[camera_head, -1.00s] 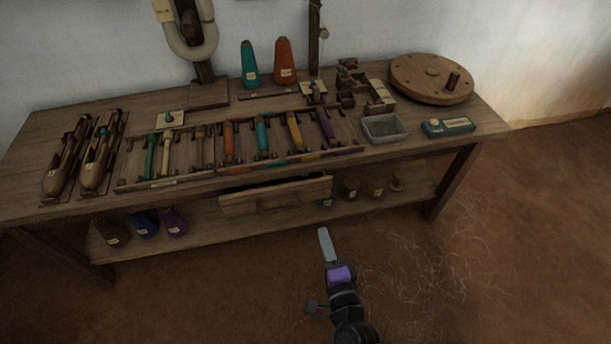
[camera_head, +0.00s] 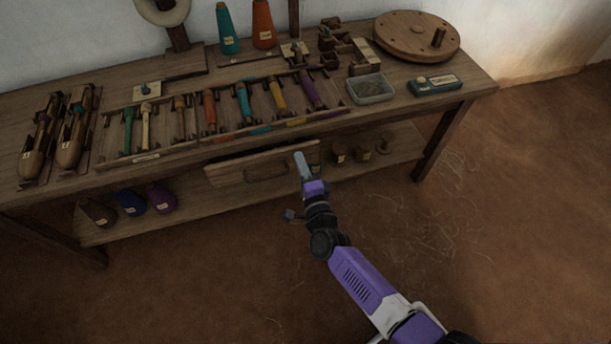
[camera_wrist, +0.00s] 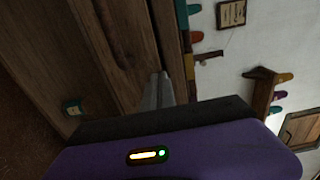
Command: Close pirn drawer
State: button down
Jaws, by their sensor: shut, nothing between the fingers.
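The pirn drawer (camera_head: 232,171) hangs under the front edge of the workbench, with a wooden front and a handle (camera_head: 265,172). It stands out a little from the bench. My gripper (camera_head: 299,156) is shut and empty. In the head view its tip overlaps the right end of the drawer front; I cannot tell whether it touches. In the wrist view the shut fingers (camera_wrist: 158,92) point at a wooden surface close ahead.
The workbench (camera_head: 200,152) carries racks of coloured pirns, shuttles (camera_head: 75,140), a grey tray (camera_head: 370,88) and a round wooden disc (camera_head: 417,36). A lower shelf (camera_head: 215,205) holds cones (camera_head: 161,198) and small objects. The floor in front is clear except for loose threads.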

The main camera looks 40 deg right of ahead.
jog(key=shift+w+d, duration=0.2)
jog(key=shift+w, duration=0.5)
jog(key=shift+w, duration=0.1)
